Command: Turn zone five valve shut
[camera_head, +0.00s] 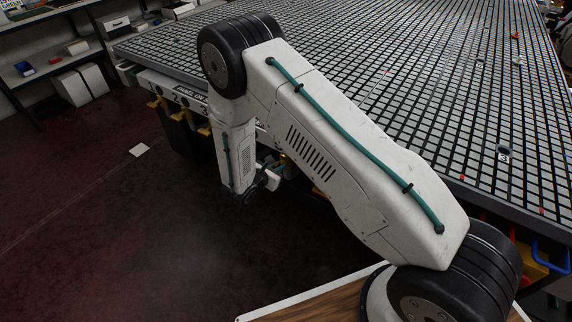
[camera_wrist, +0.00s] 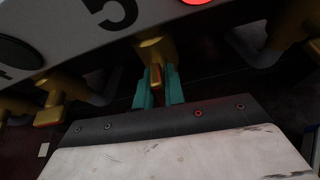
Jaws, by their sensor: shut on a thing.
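The zone five valve is a yellow lever handle (camera_wrist: 153,50) below the black numeral 5 in the wrist view. Its narrow end points toward my wrist camera. My gripper (camera_wrist: 160,88) has two teal fingers, one on each side of that end, and is shut on it. The pipe behind the handle is dark and hard to make out. In the head view my arm reaches down beside the table's edge, and this handle cannot be told apart there behind my arm.
A neighbouring yellow valve (camera_wrist: 52,92) is at the left in the wrist view, another (camera_wrist: 290,22) at the right. The label panel (camera_wrist: 75,30) runs above them. The grid table (camera_head: 440,70) fills the right of the head view. Open dark red floor (camera_head: 80,220) lies at left.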

